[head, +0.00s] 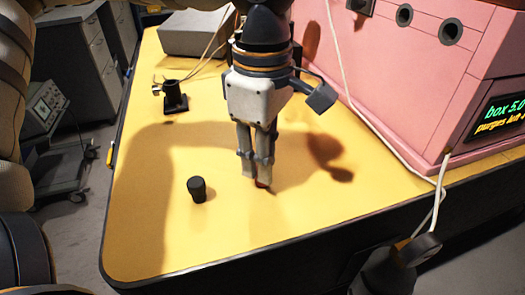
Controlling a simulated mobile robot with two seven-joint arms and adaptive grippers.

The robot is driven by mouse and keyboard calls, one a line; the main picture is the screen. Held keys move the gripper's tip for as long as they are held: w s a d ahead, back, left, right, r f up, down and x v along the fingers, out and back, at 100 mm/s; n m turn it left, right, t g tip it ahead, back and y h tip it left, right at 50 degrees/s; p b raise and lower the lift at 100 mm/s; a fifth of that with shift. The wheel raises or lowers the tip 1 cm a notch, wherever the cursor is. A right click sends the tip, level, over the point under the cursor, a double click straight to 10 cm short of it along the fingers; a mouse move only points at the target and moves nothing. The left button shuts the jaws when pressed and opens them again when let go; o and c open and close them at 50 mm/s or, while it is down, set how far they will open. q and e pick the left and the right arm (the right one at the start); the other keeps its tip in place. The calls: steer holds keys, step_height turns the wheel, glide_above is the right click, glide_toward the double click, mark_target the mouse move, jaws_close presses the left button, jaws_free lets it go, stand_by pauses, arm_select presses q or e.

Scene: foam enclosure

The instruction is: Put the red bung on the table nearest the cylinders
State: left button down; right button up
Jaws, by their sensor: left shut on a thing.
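My left gripper (258,178) points straight down over the yellow table (150,235), near its front half. Its fingers are shut on a small red piece, the red bung (263,184), of which only a little shows at the fingertips. The fingers hide most of it, and I cannot tell whether it touches the table top. A black bung (197,189) stands upright on the table to the left of the gripper. I cannot make out any cylinders in this view.
A pink box (425,75) with round ports and a lit display (502,117) fills the right back. A black stand (174,98) with wires and a grey case (195,35) are at the back left. A white cable (395,150) hangs at right. The front left table is clear.

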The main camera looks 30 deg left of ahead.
arm_select(q)
steer(key=c, duration=1.3)
jaws_free()
steer(key=shift+c, duration=0.2)
step_height(320, 180, up, 12)
